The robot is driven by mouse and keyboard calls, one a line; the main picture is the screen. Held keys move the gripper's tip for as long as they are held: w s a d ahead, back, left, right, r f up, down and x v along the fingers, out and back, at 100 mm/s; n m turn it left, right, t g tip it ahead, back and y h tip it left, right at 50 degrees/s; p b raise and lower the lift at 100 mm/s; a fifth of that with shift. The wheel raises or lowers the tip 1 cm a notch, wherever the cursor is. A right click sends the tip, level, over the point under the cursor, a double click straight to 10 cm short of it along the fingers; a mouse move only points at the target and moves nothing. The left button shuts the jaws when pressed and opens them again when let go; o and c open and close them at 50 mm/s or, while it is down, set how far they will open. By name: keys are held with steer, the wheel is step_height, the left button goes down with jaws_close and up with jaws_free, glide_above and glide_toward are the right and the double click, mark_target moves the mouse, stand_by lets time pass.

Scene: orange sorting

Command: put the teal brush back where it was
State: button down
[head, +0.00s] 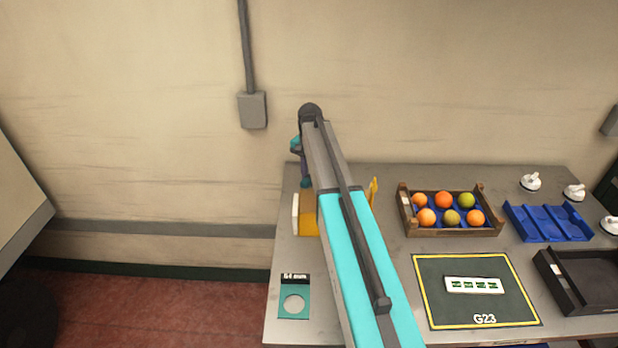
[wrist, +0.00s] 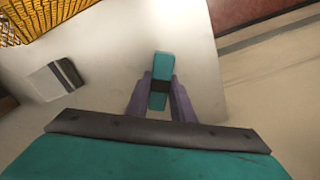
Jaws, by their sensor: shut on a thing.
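The teal brush (wrist: 158,98) is between the two purple fingers of my gripper (wrist: 159,90) in the wrist view. It is teal with a dark middle band, and my gripper is shut on it above the grey table (wrist: 120,45). In the head view my gripper (head: 304,172) hangs over the back left of the table, partly behind my arm. The brush cannot be made out clearly there. A teal card with a pale circle and a dark label (head: 293,299) lies at the table's front left, clear of my gripper.
A yellow container (head: 308,225) and a white item (head: 295,213) stand near my gripper, partly behind my arm. A wooden crate of fruit (head: 404,226), a blue tray (head: 548,222), a dark G23 mat (head: 440,308) and a black tray (head: 562,287) are farther right.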

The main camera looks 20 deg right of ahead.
steer(key=shift+f, duration=0.1)
steer(key=c, duration=1)
jaws_free()
steer(key=shift+c, duration=0.2)
steer(key=shift+s+r+p, duration=0.1)
steer(key=shift+r+p, duration=1.9)
steer(key=shift+r, duration=2)
